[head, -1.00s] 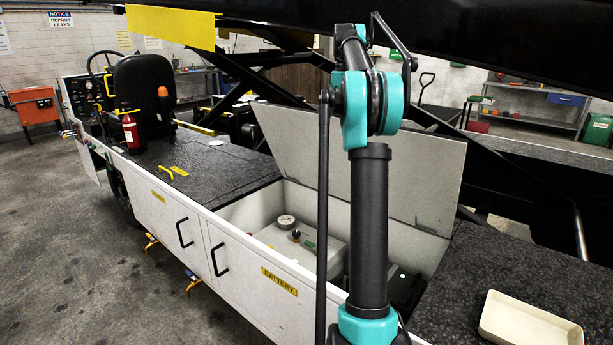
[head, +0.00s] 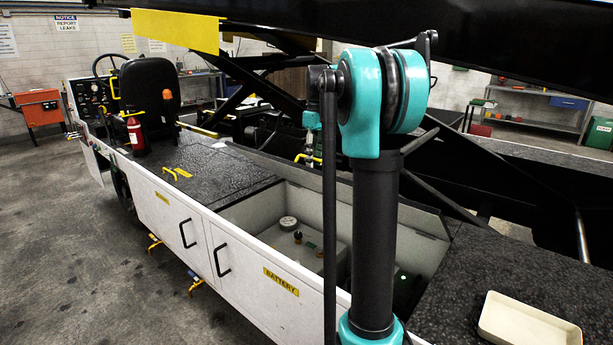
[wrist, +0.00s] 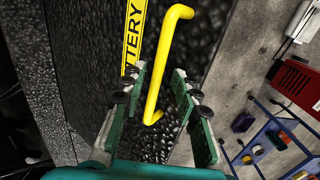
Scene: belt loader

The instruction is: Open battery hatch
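The battery compartment (head: 245,215) is uncovered. The hatch lid (head: 395,210) shows in the head view only as a thin, foreshortened strip along the far side; its exact angle is unclear. In the wrist view the lid's dark, textured outer face (wrist: 90,60) fills the left and middle, with a yellow handle (wrist: 157,75) and part of a yellow battery label (wrist: 132,30). My gripper (wrist: 160,85) is open, its green fingers apart on either side of the handle's near end. Whether they touch it is unclear. In the head view my arm hides part of the compartment.
White side doors with black handles (head: 222,260) and a battery label (head: 281,282) face the aisle. A shallow cream tray (head: 530,320) sits on the dark deck at right. A black boom (head: 400,35) runs overhead. A seat (head: 150,95) and red extinguisher (head: 135,135) stand at left.

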